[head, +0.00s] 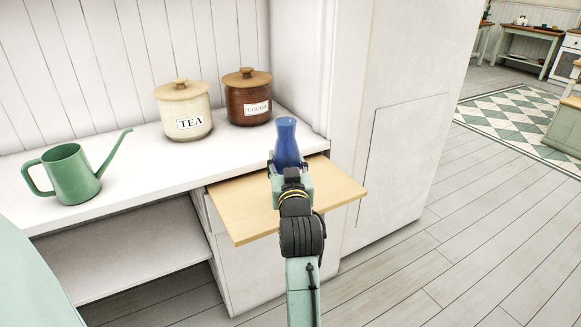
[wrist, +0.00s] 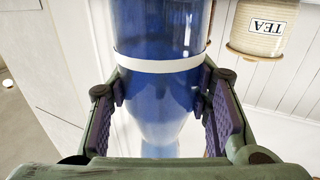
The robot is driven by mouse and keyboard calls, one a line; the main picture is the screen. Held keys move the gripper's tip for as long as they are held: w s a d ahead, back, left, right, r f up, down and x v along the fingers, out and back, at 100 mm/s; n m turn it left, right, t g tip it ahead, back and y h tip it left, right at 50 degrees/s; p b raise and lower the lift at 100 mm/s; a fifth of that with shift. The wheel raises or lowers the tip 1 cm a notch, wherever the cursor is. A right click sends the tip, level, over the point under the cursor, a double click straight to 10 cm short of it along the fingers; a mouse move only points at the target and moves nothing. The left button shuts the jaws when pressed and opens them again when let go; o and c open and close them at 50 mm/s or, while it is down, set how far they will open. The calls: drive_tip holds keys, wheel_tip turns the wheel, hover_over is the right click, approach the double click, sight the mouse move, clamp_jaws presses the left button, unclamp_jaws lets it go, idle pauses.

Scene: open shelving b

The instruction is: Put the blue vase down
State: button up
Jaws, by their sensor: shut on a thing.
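The blue vase (head: 286,145) is upright in my gripper (head: 289,170), at the middle of the head view. In the wrist view, the blue vase (wrist: 160,95) shows a white band and sits between the two purple-padded fingers of my gripper (wrist: 160,88), which is shut on it. In the head view the vase appears over the pull-out wooden board (head: 245,208), near the white counter's edge. My gripper hides the vase's lower part, and I cannot tell whether its base touches anything.
On the white counter (head: 130,155) stand a green watering can (head: 73,175), a cream tea jar (head: 184,110) and a brown cocoa jar (head: 247,98). A white wall panel (head: 395,150) rises at right. The left part of the board is bare.

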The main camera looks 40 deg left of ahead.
sight(291, 155)
drive_tip(key=w, duration=0.1)
drive_tip(key=w+a, duration=0.1)
drive_tip(key=w, duration=0.1)
drive_tip(key=shift+w+a+f, duration=0.1)
drive_tip(key=shift+w+a, duration=0.05)
drive_tip(key=shift+a, duration=0.15)
drive_tip(key=shift+f+p, duration=0.5)
drive_tip(key=shift+f, duration=1.3)
drive_tip(key=shift+f, duration=0.15)
drive_tip(key=o, duration=1.3)
drive_tip(key=shift+o, duration=0.2)
